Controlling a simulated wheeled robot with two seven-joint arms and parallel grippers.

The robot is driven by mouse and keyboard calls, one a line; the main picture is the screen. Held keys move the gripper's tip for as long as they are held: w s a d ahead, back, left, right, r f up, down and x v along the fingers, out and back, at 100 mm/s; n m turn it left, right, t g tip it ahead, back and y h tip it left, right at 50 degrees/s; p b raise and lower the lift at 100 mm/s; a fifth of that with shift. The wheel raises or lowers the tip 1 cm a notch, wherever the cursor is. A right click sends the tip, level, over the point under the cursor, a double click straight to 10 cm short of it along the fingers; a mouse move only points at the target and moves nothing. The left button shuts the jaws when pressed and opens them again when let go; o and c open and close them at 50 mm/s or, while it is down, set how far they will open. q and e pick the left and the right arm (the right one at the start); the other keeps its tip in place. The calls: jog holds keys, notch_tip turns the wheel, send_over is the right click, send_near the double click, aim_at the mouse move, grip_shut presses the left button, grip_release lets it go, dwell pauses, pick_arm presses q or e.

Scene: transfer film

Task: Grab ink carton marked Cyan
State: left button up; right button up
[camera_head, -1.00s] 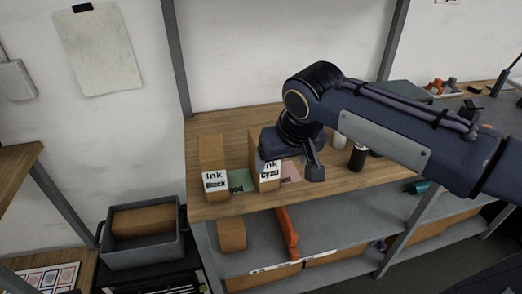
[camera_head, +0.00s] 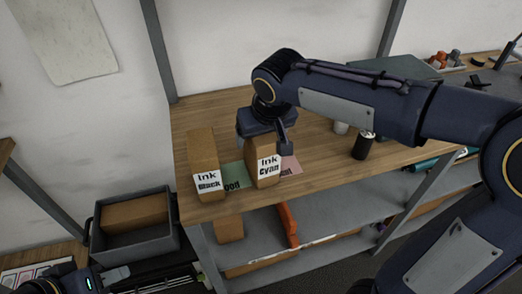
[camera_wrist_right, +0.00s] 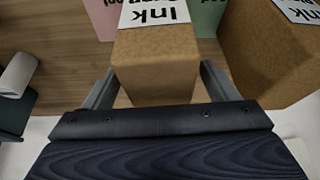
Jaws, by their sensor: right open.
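The brown ink carton marked Cyan (camera_head: 263,168) stands on the wooden shelf top, its white label facing the front. My right gripper (camera_head: 266,138) is above and behind it, jaws open. In the right wrist view, the open fingers (camera_wrist_right: 160,84) lie on either side of the Cyan carton (camera_wrist_right: 157,72), with its upside-down label partly cut off. Whether they touch it, I cannot tell. My left gripper (camera_head: 112,275) is partly seen at the lower left edge, away from the cartons; its jaw state is unclear.
A carton marked Black (camera_head: 206,165) stands left of Cyan. A green card (camera_head: 234,175) and a pink card (camera_head: 291,165) lie beside Cyan. A dark cylinder (camera_head: 363,146) and a white one (camera_head: 341,128) stand to the right. A grey bin (camera_head: 130,243) is lower left.

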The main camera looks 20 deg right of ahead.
jog(key=shift+x, duration=1.1)
jog(key=shift+r, duration=0.1)
jog(key=c, duration=1.5)
jog(key=shift+r, duration=0.1)
